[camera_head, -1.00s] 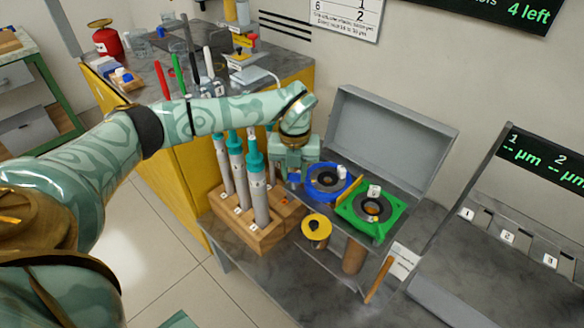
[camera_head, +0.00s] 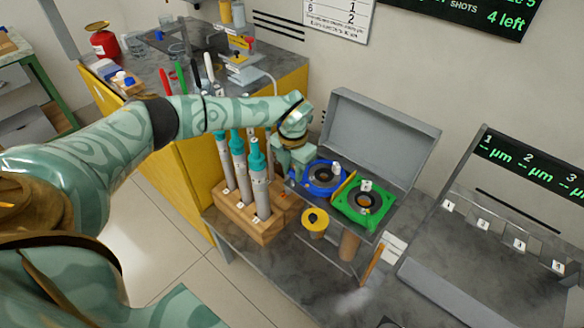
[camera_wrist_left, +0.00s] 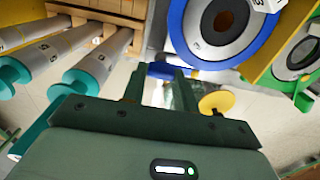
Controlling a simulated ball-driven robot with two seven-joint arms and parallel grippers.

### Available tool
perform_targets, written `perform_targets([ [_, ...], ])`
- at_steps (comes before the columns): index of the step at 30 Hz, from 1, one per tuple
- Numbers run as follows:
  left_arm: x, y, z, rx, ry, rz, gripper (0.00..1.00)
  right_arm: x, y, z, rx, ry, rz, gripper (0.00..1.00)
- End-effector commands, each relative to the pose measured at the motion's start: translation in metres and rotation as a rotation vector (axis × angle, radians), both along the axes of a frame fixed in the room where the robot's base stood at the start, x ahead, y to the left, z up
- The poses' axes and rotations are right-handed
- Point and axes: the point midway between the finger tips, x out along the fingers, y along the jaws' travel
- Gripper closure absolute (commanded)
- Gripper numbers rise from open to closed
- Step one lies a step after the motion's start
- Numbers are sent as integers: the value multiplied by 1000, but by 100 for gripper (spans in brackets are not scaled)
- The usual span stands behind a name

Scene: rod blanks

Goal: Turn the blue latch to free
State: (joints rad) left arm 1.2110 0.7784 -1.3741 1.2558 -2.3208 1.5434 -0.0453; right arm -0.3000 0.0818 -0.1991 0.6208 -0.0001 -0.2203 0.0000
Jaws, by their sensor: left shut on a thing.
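The blue ring-shaped fixture (camera_head: 323,190) sits in the open grey case, beside the green fixture (camera_head: 343,204). In the left wrist view the blue ring (camera_wrist_left: 183,42) is at the top, with a short blue latch piece (camera_wrist_left: 160,69) at its lower edge. My left gripper (camera_head: 290,174) is at the left side of the blue ring. In the left wrist view my left gripper (camera_wrist_left: 160,78) is shut on the blue latch piece. The gripper hides most of the latch in the head view. My right gripper is out of view.
A wooden block (camera_head: 250,220) with several teal-capped grey rods stands close left of the gripper. A yellow round piece (camera_head: 315,219) is in front of the blue ring. The raised grey lid (camera_head: 378,137) stands behind. A slotted tray (camera_head: 470,262) is at right.

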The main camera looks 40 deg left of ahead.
Motion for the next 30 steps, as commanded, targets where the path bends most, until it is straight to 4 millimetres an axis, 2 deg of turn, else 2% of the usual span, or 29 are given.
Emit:
perform_targets([
  [15, 1, 0, 0, 0, -2, -21, 94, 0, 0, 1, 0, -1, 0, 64],
  [16, 1, 0, 0, 0, -2, -21, 65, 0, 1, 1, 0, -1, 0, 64],
  [18, 1, 0, 0, 0, -2, -21, 49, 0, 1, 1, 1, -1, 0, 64],
  [26, 0, 0, 1, 0, -1, -19, 49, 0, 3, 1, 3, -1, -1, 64],
  [30, 1, 0, 13, 0, -3, -19, 49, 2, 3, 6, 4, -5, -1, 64],
])
